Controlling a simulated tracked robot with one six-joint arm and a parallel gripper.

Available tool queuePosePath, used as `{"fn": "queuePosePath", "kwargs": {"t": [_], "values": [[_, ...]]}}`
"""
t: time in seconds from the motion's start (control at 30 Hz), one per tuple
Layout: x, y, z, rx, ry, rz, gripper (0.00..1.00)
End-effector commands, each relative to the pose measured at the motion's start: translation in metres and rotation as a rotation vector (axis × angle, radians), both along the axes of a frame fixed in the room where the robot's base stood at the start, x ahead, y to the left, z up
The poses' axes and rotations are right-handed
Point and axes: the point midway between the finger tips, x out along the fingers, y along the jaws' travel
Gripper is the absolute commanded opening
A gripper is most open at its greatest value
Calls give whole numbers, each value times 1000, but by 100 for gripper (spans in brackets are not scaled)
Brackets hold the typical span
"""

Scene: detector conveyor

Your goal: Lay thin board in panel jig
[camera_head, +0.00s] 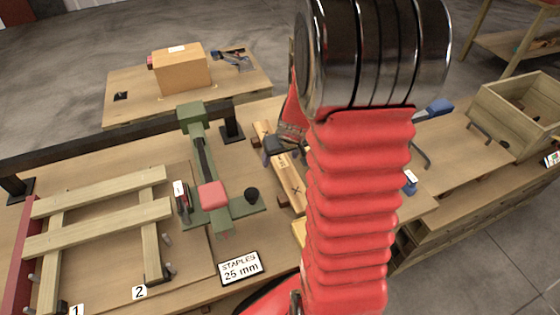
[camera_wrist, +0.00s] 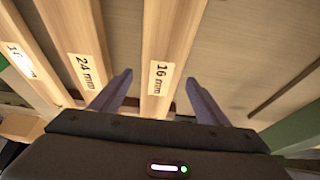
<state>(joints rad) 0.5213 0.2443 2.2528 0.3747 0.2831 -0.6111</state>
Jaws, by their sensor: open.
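The panel jig lies at the left in the head view, with a red side rail (camera_head: 22,255) and metal pegs. Two pale rails (camera_head: 153,245) stand over marks 1 and 2, and two slats (camera_head: 100,190) lie across them. In the wrist view a board marked 16 mm (camera_wrist: 170,55) lies beside a board marked 24 mm (camera_wrist: 70,40) and another board (camera_wrist: 25,60) whose label is blurred. My gripper (camera_wrist: 158,78) is open, with its fingertips on either side of the 16 mm board. In the head view my arm hides much of the gripper (camera_head: 284,150).
A green stapler-like tool (camera_head: 203,160) with a pink pad stands beside the jig. A sign (camera_head: 240,267) reads STAPLES 25 mm. A wooden bin (camera_head: 515,115) stands at the right. A cardboard box (camera_head: 182,70) sits on the back table. A dark rail (camera_head: 100,142) runs behind the jig.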

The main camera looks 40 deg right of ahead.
Motion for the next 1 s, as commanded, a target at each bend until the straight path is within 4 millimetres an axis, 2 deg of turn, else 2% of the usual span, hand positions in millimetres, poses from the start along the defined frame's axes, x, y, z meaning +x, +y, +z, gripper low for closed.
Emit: {"fn": "queuePosePath", "kwargs": {"t": [0.47,1.0], "values": [[0,0,0,0,0,0,69],[0,0,0,0,0,-1,32]]}}
